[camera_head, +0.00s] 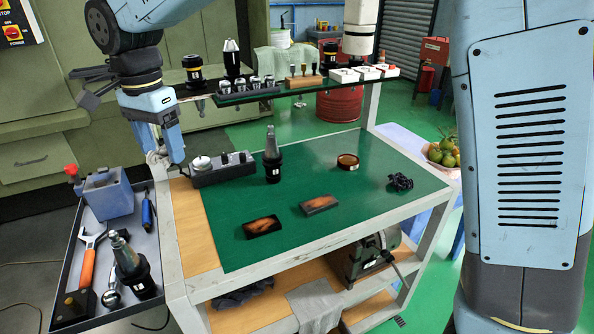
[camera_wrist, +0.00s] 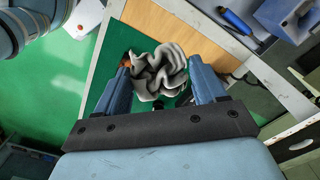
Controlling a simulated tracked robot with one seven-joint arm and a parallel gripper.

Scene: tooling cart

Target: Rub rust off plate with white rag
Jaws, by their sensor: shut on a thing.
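My gripper (camera_head: 163,158) hangs at the left edge of the cart, level with the rear left of the green mat (camera_head: 238,254). In the wrist view my gripper (camera_wrist: 160,85) is shut on a crumpled white rag (camera_wrist: 160,70), which bulges between the fingers. In the head view the rag is mostly hidden by the fingers. Two rust-marked plates lie flat on the mat, apart from the gripper: a black plate (camera_head: 263,227) nearer the front and a dark grey plate (camera_head: 319,204) to its right. Both have orange-brown patches.
A tool holder (camera_head: 272,154) stands upright behind the plates. A grey block with knobs (camera_head: 222,170) is beside the gripper. A raised shelf (camera_head: 300,90) crosses the back. A side tray (camera_head: 72,292) holds tools.

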